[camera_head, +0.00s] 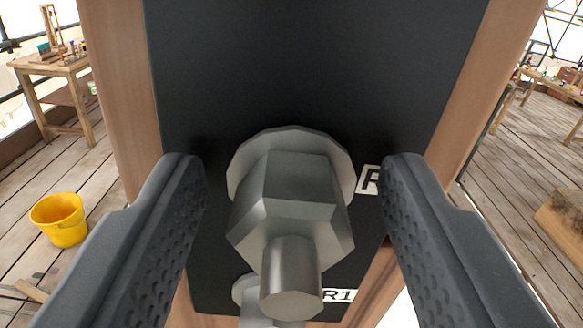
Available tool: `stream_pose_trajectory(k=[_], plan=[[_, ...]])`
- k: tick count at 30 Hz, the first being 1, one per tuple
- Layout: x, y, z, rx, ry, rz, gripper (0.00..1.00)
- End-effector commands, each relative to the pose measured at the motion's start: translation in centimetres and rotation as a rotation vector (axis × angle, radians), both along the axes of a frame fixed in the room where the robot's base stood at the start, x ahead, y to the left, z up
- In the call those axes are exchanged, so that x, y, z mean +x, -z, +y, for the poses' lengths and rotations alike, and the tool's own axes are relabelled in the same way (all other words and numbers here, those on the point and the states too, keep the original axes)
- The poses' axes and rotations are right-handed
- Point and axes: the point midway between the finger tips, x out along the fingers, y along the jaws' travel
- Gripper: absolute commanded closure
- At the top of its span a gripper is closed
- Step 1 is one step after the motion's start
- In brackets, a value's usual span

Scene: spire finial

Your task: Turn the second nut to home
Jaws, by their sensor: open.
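A large grey hex nut (291,212) sits against a round washer (289,143) on a dark panel (315,65). A round stud (292,278) sticks out of the nut toward the camera. My gripper (293,180) is open, with one textured finger left of the nut and the other right of it, and gaps show on both sides. A second grey fitting (262,303) shows lower down, mostly hidden behind the stud, beside a label reading "R1" (340,295). Another label (369,180), partly covered by my right finger, shows a letter like "R".
Wooden posts (118,85) frame the panel on both sides. A yellow bucket (60,219) stands on the plank floor at left. A wooden workbench (52,68) with items is at back left, another at back right. A wooden block (563,222) lies at far right.

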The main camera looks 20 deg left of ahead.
Motion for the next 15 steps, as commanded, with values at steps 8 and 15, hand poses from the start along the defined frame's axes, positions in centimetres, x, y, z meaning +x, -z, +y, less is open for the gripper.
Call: stream_pose_trajectory(k=[8,15], plan=[[0.07,0.05,0.0,0.001,0.0,0.0,0.52],[0.08,0.07,-0.02,0.001,0.0,0.001,0.94]])
